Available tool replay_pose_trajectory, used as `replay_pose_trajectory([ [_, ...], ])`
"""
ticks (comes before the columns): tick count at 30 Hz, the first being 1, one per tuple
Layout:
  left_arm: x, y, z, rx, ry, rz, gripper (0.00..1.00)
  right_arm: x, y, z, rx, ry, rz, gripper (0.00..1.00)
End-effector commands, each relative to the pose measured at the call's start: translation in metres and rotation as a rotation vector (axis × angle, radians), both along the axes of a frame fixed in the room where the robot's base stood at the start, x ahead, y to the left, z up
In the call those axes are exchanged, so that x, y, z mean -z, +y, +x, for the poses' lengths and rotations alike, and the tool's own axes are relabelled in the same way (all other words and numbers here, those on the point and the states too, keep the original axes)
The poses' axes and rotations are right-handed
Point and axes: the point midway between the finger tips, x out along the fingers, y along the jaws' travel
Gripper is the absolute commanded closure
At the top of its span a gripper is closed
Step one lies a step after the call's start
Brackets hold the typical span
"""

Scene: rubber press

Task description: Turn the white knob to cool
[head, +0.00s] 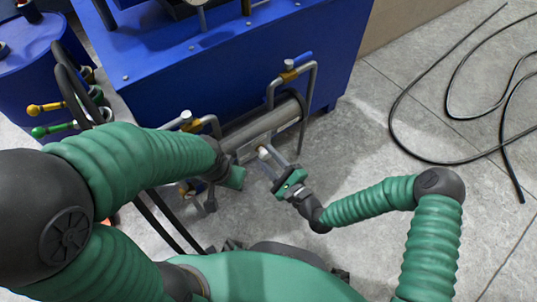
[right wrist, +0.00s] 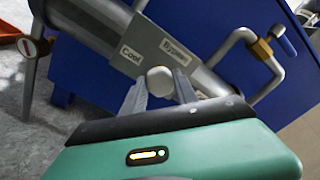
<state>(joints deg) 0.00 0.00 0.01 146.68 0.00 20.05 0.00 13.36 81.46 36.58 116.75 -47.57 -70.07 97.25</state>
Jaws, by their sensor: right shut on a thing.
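The white knob (right wrist: 160,80) sits on a grey pipe (right wrist: 100,25) on the front of the blue press. A "Cool" label (right wrist: 130,54) is to its upper left and a "Bypass" label (right wrist: 175,52) to its upper right in the right wrist view. My right gripper (right wrist: 159,90) is shut on the knob, with one finger on each side. In the head view my right gripper (head: 272,158) reaches the knob (head: 264,151) from the lower right. Which label the knob points to is unclear. My left gripper (head: 236,178) is mostly hidden behind its own arm.
The blue press (head: 230,70) stands behind the pipe. A blue-handled valve (head: 295,65) is above right of the knob, and another valve pipe (head: 190,122) is to the left. Black hoses (head: 400,105) lie on the floor at right. Grey floor (head: 365,150) is clear between.

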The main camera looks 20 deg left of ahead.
Motion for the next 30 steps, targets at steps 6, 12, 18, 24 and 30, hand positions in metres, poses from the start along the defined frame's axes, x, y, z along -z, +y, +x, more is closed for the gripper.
replay_pose_trajectory([
  [6,-0.015,0.0,0.0,0.0,0.0,0.0,0.64,-0.001,0.001,-0.002,-0.004,-0.156,-0.128,1.0],
  [12,-0.024,0.0,0.0,0.0,0.0,0.0,0.64,0.001,0.001,-0.003,-0.006,-0.306,-0.247,1.0],
  [18,-0.034,0.0,0.0,0.0,0.0,0.0,0.64,0.002,0.001,-0.003,-0.008,-0.455,-0.363,1.0],
  [24,-0.043,0.0,0.0,0.0,0.0,0.0,0.64,0.003,0.001,-0.004,-0.009,-0.601,-0.478,1.0],
  [30,-0.05,0.0,0.0,0.0,0.0,0.0,0.64,0.004,0.001,-0.004,-0.012,-0.725,-0.576,1.0],
])
